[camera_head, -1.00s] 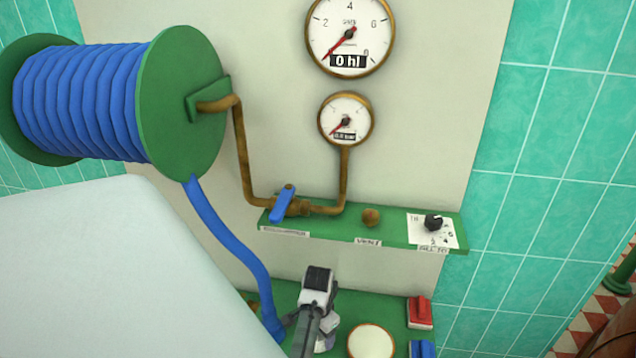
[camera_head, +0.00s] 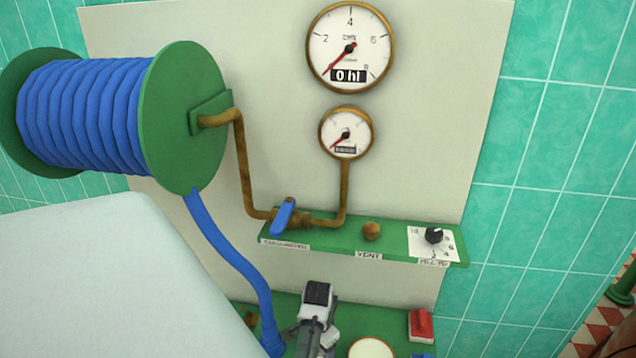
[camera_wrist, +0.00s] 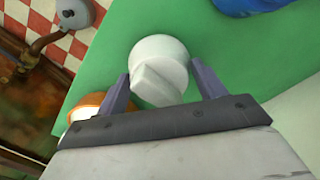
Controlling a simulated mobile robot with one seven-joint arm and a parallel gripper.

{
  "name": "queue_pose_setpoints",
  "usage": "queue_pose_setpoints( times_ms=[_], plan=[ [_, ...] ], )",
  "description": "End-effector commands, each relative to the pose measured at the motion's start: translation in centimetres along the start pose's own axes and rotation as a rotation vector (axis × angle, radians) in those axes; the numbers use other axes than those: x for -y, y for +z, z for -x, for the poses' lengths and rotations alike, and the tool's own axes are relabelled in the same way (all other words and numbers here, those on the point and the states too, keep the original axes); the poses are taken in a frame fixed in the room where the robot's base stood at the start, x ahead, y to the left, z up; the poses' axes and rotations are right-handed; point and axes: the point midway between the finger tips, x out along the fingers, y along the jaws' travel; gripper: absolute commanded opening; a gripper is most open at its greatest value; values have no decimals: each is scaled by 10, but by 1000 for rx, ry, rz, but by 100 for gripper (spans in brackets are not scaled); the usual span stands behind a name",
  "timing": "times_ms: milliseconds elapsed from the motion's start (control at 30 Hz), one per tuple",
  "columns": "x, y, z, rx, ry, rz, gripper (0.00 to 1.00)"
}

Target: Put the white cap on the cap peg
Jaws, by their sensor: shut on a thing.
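In the wrist view the white cap (camera_wrist: 158,68) is a round white piece with a raised flat grip. It sits between the two grey fingers of my gripper (camera_wrist: 163,84), which are shut on it. A green surface lies behind the cap; I cannot tell whether they touch. In the head view my gripper (camera_head: 317,335) is low in the picture, over the lower green shelf (camera_head: 283,312), and the cap cannot be clearly made out there. I cannot identify the cap peg in either view.
A brass-rimmed white disc (camera_head: 371,348) and a red switch (camera_head: 420,325) are right of my gripper. The blue hose (camera_head: 232,255) hangs at its left from the reel. An upper green ledge (camera_head: 335,232) carries a blue-handled valve (camera_head: 284,216) and a dial (camera_head: 434,236).

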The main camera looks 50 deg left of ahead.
Motion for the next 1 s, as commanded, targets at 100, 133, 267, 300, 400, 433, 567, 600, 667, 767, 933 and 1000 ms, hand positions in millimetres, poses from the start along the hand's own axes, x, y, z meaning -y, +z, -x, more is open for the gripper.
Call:
queue_pose_setpoints(
  times_ms=[100,133,267,300,400,433,567,600,667,767,933,1000],
  plan=[
    [0,0,-2,0,0,-1,50],
    [0,0,-3,0,0,-1,50],
    [0,0,-6,0,0,-1,50],
    [0,0,-6,0,0,-1,50],
    [0,0,-6,-1,-1,-1,77],
    [0,0,-6,-1,-1,-1,81],
    [0,0,-7,0,0,-1,95],
    [0,0,-7,0,0,0,95],
    [0,0,-7,0,0,0,95],
    [0,0,-7,0,1,0,95],
    [0,-1,1,-1,-1,0,95],
    [0,-1,11,-2,-2,-1,95]
  ],
)
